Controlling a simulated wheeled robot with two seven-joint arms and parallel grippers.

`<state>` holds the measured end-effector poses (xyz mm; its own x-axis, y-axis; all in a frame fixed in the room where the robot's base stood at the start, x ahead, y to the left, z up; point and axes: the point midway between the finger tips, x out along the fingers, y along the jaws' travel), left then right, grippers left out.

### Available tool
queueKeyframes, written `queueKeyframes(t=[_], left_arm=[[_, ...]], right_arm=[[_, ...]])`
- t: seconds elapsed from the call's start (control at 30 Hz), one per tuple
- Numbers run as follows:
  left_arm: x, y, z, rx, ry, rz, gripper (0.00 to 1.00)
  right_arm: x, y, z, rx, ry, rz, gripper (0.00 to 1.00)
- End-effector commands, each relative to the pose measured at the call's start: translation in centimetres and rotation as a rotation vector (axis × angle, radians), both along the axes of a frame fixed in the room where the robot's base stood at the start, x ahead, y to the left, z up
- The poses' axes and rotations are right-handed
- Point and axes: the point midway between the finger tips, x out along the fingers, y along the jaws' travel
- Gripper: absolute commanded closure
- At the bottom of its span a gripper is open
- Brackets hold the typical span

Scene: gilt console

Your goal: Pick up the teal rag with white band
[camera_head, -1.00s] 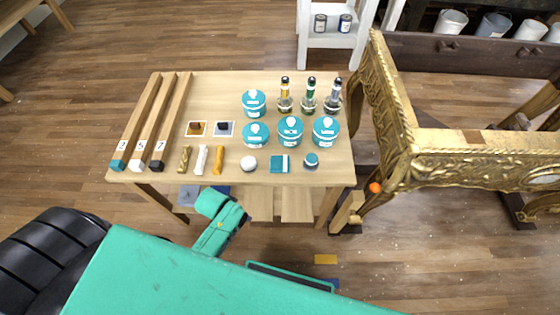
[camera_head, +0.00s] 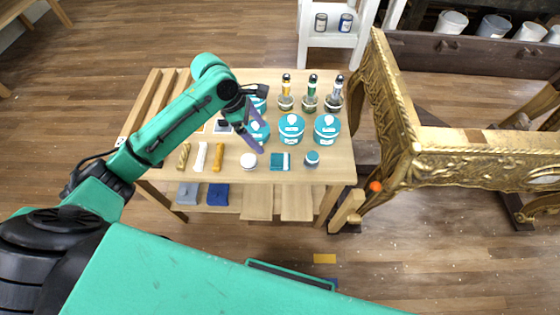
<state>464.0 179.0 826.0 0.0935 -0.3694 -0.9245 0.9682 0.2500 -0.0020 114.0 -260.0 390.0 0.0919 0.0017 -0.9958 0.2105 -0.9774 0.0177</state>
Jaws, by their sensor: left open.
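The teal rag with white band (camera_head: 280,162) lies flat near the front edge of the wooden table (camera_head: 325,176), between a white round item (camera_head: 248,160) and a small teal-topped jar (camera_head: 312,158). My left gripper (camera_head: 260,138) is open and empty above the table. It is up and left of the rag, in front of the teal-lidded tubs, and apart from the rag. My right gripper is not in view.
Teal-lidded tubs (camera_head: 326,127) and several bottles (camera_head: 310,94) stand behind the rag. Gold, white and orange sticks (camera_head: 218,157) lie to its left. A gilt console (camera_head: 440,150) stands close on the right. Folded cloths (camera_head: 218,194) lie on the lower shelf.

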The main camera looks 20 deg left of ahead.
Motion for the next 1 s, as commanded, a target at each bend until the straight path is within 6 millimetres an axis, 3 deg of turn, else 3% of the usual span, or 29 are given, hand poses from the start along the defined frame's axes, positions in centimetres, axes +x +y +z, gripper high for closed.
queueKeyframes(t=[0.2, 0.6, 0.7, 0.9, 1.0], left_arm=[[0.4, -2.2, -5.4, -0.003, 0.003, -0.002, 0.00], [1.2, -4.7, -11.7, -0.001, 0.000, -0.002, 0.00], [1.3, -5.1, -12.6, -0.001, -0.003, -0.002, 0.00], [1.3, -5.2, -12.7, -0.001, -0.003, -0.003, 0.00], [1.3, -5.2, -12.7, -0.001, -0.003, -0.003, 0.38]], right_arm=[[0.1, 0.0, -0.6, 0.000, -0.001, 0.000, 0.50], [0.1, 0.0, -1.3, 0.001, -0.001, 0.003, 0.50], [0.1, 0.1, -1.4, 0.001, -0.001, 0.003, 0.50], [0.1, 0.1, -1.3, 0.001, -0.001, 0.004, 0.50], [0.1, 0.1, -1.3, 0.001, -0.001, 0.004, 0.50]])
